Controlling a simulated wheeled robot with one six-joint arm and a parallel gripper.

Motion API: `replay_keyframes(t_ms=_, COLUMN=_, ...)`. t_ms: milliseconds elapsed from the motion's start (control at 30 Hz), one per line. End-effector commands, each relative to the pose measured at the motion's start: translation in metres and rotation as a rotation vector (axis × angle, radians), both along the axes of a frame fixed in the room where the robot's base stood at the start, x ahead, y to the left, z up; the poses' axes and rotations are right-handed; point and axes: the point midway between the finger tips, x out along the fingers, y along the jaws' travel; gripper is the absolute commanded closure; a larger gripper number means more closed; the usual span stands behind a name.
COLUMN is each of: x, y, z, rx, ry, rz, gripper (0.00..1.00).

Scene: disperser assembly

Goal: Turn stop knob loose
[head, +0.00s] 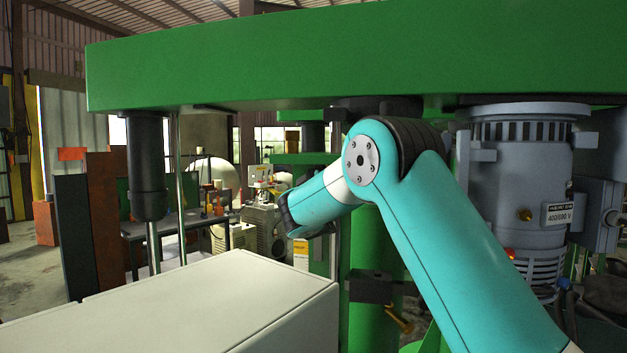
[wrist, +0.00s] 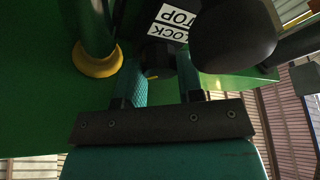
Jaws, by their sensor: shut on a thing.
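In the wrist view, my gripper (wrist: 160,66) has its two teal fingers on either side of a dark knob (wrist: 158,50) on the green machine. The fingers are shut on this knob. A white label (wrist: 172,22) reading LOCK and STOP sits just behind it, and appears turned over in this view. The knob is partly hidden between the fingers, and its turn angle cannot be told. In the head view my arm's bend and wrist show, but the gripper and knob are hidden.
A large dark rounded part (wrist: 235,42) is close on the right. A green post with a yellow collar (wrist: 97,60) stands at left. In the head view, a green beam (head: 300,60) spans above, a grey motor (head: 520,165) stands right, and a pale box (head: 190,305) fills the lower left.

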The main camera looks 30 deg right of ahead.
Motion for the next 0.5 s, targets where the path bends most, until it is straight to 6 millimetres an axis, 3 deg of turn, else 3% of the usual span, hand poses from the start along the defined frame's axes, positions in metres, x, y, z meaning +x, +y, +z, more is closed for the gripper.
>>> replay_keyframes(t_ms=500, x=0.0, y=0.001, z=0.0028, rx=-0.031, ry=0.022, rz=0.004, gripper=0.89)
